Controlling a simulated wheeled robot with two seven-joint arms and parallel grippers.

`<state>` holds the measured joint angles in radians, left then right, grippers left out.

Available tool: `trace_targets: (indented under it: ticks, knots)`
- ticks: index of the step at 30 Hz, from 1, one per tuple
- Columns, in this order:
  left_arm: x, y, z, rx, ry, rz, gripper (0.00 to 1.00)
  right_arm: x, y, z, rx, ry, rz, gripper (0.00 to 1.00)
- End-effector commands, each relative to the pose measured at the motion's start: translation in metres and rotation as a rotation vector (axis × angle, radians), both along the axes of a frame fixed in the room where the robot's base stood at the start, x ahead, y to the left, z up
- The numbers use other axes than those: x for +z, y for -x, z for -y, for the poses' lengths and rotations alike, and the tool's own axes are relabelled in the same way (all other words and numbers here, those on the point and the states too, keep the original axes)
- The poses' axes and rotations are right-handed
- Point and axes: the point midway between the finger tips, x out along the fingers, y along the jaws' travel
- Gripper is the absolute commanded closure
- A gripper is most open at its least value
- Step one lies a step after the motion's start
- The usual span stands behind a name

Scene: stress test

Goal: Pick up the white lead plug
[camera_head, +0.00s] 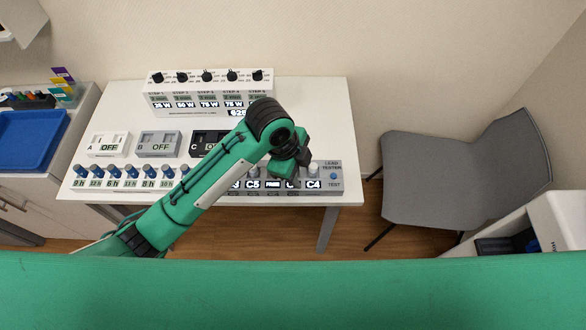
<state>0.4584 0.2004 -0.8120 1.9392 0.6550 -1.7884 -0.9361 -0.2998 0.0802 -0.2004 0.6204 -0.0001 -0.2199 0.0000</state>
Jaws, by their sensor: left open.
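A pale grey-white plug-like cylinder (313,170) stands on the tester above the C4 label, just right of the gripper. I cannot tell whether it is the white lead plug. My left arm and gripper hide the middle of the tester and anything directly under the gripper. My right gripper is not in view.
A white table (325,120) carries a control box with black knobs (207,98), switch boxes (158,144) and a row of blue-topped plugs (130,173). A blue tray (30,140) is at left. A grey chair (435,170) stands right. The table's right end is clear.

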Motion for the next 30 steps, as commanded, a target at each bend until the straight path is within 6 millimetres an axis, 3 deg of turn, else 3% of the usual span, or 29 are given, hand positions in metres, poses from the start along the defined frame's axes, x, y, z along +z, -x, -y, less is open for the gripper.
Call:
trace_targets:
  ticks: [9,17,22,30]
  knots:
    - [0.027,-0.047,-0.002,-0.418,-0.212,0.047,0.52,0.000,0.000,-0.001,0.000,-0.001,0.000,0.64]
    - [0.040,-0.066,-0.011,-0.566,-0.301,0.041,0.52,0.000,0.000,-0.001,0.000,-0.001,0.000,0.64]
    - [0.025,-0.067,-0.012,-0.577,-0.310,0.034,0.52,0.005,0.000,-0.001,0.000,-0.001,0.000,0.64]
    - [-0.026,-0.067,-0.012,-0.574,-0.308,0.035,0.52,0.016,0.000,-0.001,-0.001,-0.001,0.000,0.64]
